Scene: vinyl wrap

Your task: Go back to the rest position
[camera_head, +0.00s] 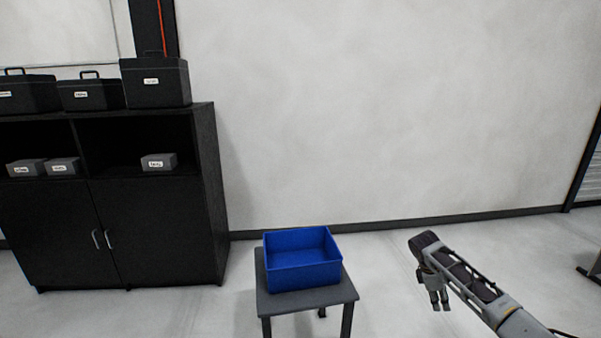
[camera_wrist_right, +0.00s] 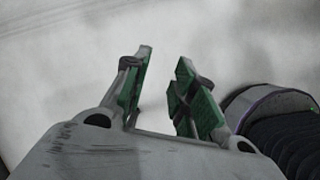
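My right gripper (camera_head: 440,305) hangs at the end of my right arm, to the right of the small table and over the floor. In the right wrist view my right gripper (camera_wrist_right: 160,85) shows its two green-padded fingers apart, with only pale floor between them. It is open and empty. My left gripper is not in the head view.
A blue bin (camera_head: 302,278) stands on a small grey table (camera_head: 335,295). A black cabinet (camera_head: 165,235) with grey boxes (camera_head: 158,162) and black cases (camera_head: 155,82) stands at the left. The floor between the table and my right arm is clear.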

